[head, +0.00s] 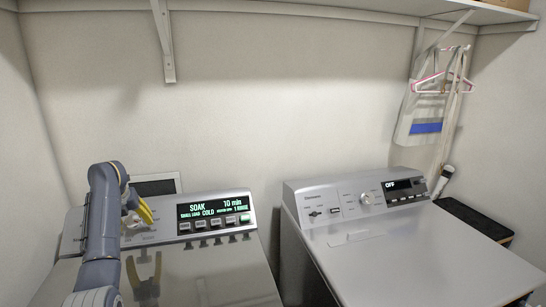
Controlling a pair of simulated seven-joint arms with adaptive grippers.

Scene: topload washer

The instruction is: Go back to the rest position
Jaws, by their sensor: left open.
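My left arm comes up from the lower left of the head view. My left gripper (146,211), with yellow fingertips, is open in front of the left part of the topload washer's control panel. It appears empty, and I cannot tell whether it touches the panel. The washer (205,272) has a shut, shiny lid that reflects the gripper. Its lit display (213,208) reads SOAK, 10 min and COLD, with a row of buttons below. My arm and gripper hide the panel's left part. My right gripper is not in view.
A second machine (420,250) stands to the right, its display (404,187) reading OFF. A narrow gap separates the two machines. A shelf bracket (163,40) hangs above. A bag (424,115) and hangers hang at the right. The space above both lids is mostly clear.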

